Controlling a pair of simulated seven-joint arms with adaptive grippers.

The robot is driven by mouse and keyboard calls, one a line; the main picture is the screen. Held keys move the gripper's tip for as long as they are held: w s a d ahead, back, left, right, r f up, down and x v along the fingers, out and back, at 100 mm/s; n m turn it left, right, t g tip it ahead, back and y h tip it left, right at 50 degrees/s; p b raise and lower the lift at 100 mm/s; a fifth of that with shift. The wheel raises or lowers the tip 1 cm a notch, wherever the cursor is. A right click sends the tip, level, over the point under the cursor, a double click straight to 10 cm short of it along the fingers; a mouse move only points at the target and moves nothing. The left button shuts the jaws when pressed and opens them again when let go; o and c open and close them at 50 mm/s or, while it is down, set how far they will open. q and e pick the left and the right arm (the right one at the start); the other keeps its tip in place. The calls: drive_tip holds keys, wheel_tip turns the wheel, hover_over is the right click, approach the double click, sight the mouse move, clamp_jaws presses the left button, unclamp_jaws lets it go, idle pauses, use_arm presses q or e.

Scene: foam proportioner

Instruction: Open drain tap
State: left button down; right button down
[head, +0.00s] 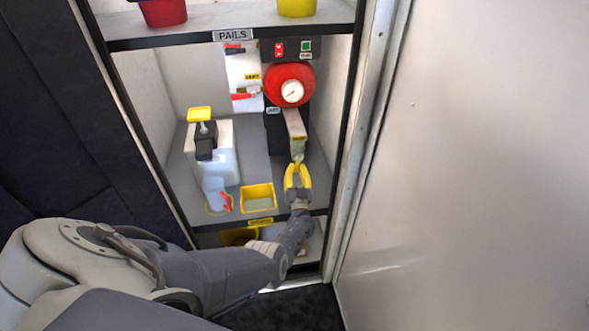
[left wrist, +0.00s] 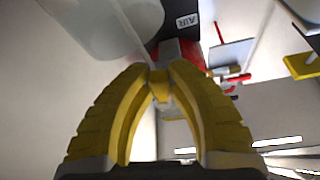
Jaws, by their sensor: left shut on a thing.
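The grey drain fitting (head: 296,128) hangs below the red unit with the gauge in the head view, and a yellow tag is near its lower end. My left gripper (head: 298,164) reaches up from below, with its yellow fingers closed on a small piece at the bottom of this fitting. I take the piece to be the drain tap. In the left wrist view the fingertips of my left gripper (left wrist: 160,74) meet on a small grey and yellow part, mostly hidden between them. I cannot tell which way the tap is turned. My right gripper is not in view.
A white jug (head: 222,150) with a yellow cap, a clear cup (head: 215,190) and a yellow tray (head: 258,197) stand left of my gripper. The red unit (head: 289,82) is above. The cabinet's right frame (head: 352,150) is close to my gripper's right.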

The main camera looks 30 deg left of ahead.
use_arm(q)
drive_tip(key=shift+w+r+n, duration=0.1)
drive_tip(key=shift+w+n, duration=0.05)
drive_tip(key=shift+n, duration=0.15)
idle(0.4)
drive_tip(key=c, duration=1.3)
unclamp_jaws()
drive_tip(key=shift+d, duration=0.1)
